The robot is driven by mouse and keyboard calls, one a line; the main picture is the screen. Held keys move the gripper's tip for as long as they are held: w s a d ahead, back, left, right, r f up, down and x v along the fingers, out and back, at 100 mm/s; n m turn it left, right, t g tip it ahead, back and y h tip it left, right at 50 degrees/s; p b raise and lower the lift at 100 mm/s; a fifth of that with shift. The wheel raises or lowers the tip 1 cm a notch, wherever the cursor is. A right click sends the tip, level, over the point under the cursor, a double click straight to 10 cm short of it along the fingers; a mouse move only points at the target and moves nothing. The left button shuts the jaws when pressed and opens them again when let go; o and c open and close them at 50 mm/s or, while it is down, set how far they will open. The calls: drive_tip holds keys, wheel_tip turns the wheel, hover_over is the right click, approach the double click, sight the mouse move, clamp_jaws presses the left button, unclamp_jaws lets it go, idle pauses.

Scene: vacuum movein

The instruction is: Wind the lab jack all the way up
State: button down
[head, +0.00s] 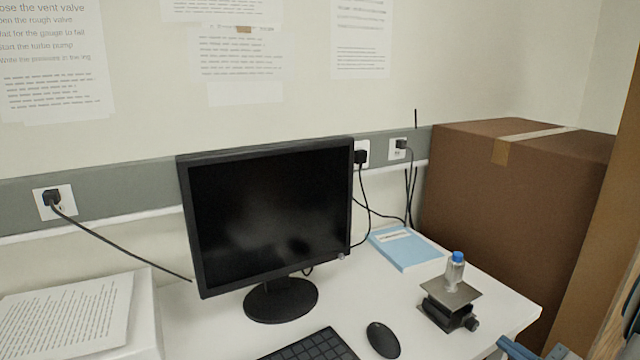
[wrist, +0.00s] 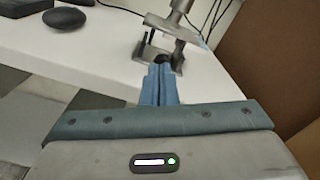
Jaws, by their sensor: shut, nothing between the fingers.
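The lab jack (head: 441,313) stands on the white desk near its right front corner, with a flat grey top plate a little above its dark base. A small clear bottle with a blue cap (head: 455,272) stands upright on the plate. The jack's dark knob (head: 472,324) sticks out at the right, towards my gripper. In the wrist view the jack (wrist: 187,48) is straight ahead. My gripper (wrist: 159,68) has its blue fingers together, pointing at the knob. The tips partly hide the knob, and I cannot tell whether they touch it. My blue fingers also enter the head view (head: 512,347) at the lower right.
A black mouse (head: 383,340), keyboard (head: 310,346) and monitor (head: 270,215) are left of the jack. A light blue book (head: 406,248) lies behind it. A large brown box (head: 515,215) stands right of the desk. Bare desk surrounds the jack.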

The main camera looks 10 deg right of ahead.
sight(478, 344)
drive_tip(key=shift+n, duration=0.3)
drive_tip(key=shift+x, duration=3.45)
drive_tip(key=shift+a, duration=0.1)
drive_tip(key=shift+f, duration=0.25)
drive_tip(key=shift+f+b, duration=0.15)
drive_tip(key=shift+b, duration=0.45)
drive_tip(key=shift+d+b, duration=0.3)
drive_tip(key=shift+b, duration=0.45)
drive_tip(key=shift+r, duration=0.4)
